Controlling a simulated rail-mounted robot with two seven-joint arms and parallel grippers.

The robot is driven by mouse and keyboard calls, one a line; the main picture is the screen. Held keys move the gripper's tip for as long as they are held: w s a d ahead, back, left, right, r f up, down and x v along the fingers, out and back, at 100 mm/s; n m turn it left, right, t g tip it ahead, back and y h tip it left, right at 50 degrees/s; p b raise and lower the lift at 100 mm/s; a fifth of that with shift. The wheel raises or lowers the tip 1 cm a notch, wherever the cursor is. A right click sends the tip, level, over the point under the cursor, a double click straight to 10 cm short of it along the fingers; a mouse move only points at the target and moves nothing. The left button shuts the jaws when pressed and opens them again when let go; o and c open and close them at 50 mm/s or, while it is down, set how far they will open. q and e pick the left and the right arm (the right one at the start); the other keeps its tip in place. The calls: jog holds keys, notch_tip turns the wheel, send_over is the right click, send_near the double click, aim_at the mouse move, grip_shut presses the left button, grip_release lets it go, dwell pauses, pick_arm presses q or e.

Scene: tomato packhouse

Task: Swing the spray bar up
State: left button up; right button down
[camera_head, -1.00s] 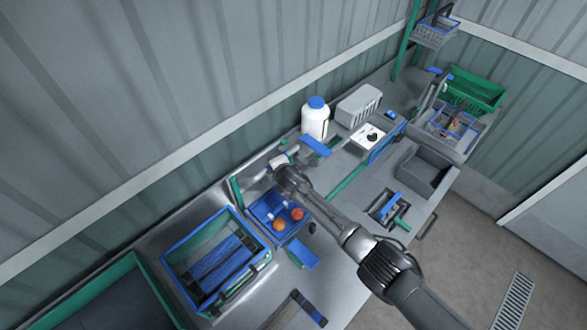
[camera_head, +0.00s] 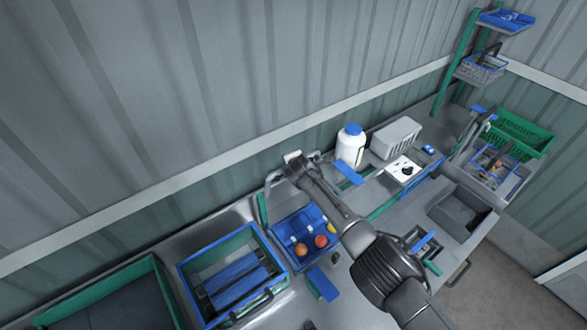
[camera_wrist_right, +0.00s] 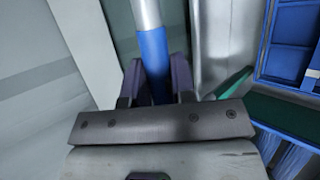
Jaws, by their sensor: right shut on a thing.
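The spray bar shows in the right wrist view as a pale tube with a blue grip section (camera_wrist_right: 154,58), running up between the dark fingers. My right gripper (camera_wrist_right: 155,88) is shut around the blue section. In the head view, my right gripper (camera_head: 291,157) is near the back wall, above and behind the blue tray. A grey length of the bar (camera_head: 273,179) shows beside it; the wrist and gripper hide part of the bar. My left gripper is in neither current view.
The blue tray (camera_head: 290,227) with several tomatoes sits below the arm. A blue-and-green crate (camera_head: 181,272) stands left of it. A white bottle with a blue cap (camera_head: 350,152) and a grey box (camera_head: 397,133) stand to the right along the wall.

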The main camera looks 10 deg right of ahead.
dwell(0.4)
jog(key=c, duration=1.4)
grip_release()
jog(key=o, duration=0.3)
jog(key=shift+w+a+r, duration=0.1)
jog(key=shift+w+a, duration=0.05)
jog(key=shift+w, duration=0.05)
jog(key=shift+o, duration=0.7)
jog(key=shift+s, duration=0.1)
jog(key=shift+p+v, duration=0.9)
jog(key=v, duration=1.2)
jog(key=shift+p, duration=0.35)
